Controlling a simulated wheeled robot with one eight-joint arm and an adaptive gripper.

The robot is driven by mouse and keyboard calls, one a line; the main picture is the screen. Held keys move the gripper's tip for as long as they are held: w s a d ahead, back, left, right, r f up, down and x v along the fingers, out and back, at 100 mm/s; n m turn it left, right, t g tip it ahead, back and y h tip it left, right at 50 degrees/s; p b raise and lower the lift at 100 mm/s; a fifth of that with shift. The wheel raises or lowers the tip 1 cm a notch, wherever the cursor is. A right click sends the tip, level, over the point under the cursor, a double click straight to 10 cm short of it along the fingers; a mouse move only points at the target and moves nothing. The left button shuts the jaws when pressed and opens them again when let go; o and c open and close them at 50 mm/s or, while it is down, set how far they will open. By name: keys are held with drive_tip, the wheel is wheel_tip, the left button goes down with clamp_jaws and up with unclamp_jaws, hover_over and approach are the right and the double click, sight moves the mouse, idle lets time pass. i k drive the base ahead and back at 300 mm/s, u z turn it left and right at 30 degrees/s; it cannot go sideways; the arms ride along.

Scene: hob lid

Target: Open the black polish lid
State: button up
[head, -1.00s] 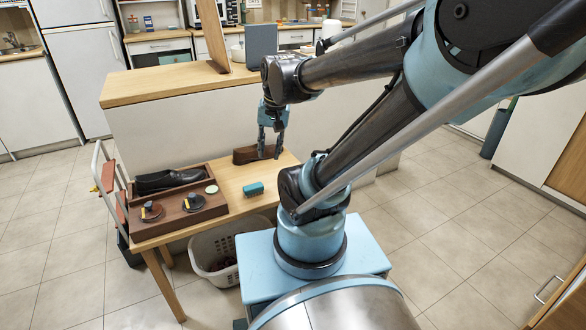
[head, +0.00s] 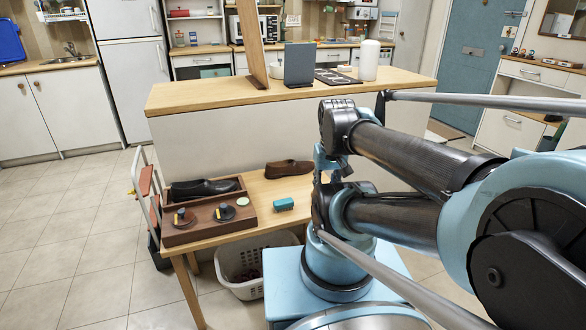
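Two round dark discs, each with a raised knob-like part on top, sit in the front of a wooden tray (head: 217,228) on the small table. The right one, the darker, looks like the black polish (head: 225,211). The left one, a brown polish (head: 182,218), has an orange-brown look. Both appear covered, though lid details are too small to tell. My gripper (head: 322,168) hangs to the right of the brown shoe, well apart from the tray. Its fingers are largely hidden by my own arm, so I cannot tell whether it is open.
A teal brush (head: 284,204) and a brown shoe (head: 289,168) are on the table (head: 262,222). A raised counter (head: 200,96) stands behind. A white basket (head: 240,262) is below.

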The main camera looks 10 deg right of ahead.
sight(225, 211)
drive_tip(key=z, duration=1.2)
drive_tip(key=k, duration=1.2)
drive_tip(key=u, duration=0.6)
drive_tip(key=i, duration=0.55)
